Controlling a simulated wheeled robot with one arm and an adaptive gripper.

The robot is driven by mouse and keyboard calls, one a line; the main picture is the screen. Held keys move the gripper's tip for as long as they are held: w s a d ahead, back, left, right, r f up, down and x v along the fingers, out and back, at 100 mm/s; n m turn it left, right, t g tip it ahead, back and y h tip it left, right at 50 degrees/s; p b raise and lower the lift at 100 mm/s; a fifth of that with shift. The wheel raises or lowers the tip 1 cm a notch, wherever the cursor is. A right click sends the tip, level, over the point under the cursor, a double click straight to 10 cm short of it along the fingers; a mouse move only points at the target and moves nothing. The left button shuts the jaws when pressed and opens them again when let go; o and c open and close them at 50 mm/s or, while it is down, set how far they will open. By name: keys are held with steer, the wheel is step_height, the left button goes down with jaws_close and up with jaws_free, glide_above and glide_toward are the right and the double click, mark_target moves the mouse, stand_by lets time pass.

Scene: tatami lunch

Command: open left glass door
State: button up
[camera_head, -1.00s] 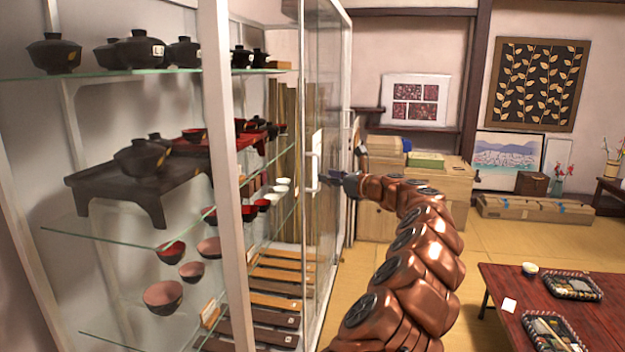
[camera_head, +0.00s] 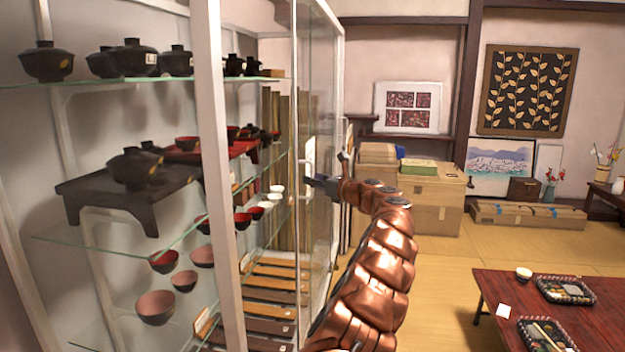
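The tall white-framed display cabinet (camera_head: 213,130) stands at the left, with glass doors along its front. A glass door (camera_head: 319,110) is seen at a steep angle and looks closed. A pale vertical handle (camera_head: 308,168) is on the glass. I cannot tell clearly where one door ends and the other begins. My gripper (camera_head: 314,184) is at the end of the copper-coloured arm, right beside the lower part of the handle. Its dark fingers are small and partly overlap the handle. I cannot tell whether they touch it or how far apart they are.
Glass shelves hold dark lidded bowls (camera_head: 137,58), a black stand (camera_head: 125,195) and red-lined bowls (camera_head: 156,307). Cardboard boxes (camera_head: 435,205) stand behind the arm. A low red table (camera_head: 500,285) with trays is at the lower right. The tatami floor (camera_head: 440,265) between is clear.

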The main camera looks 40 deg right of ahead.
steer(key=shift+w, duration=0.6)
jaws_close()
stand_by(0.5)
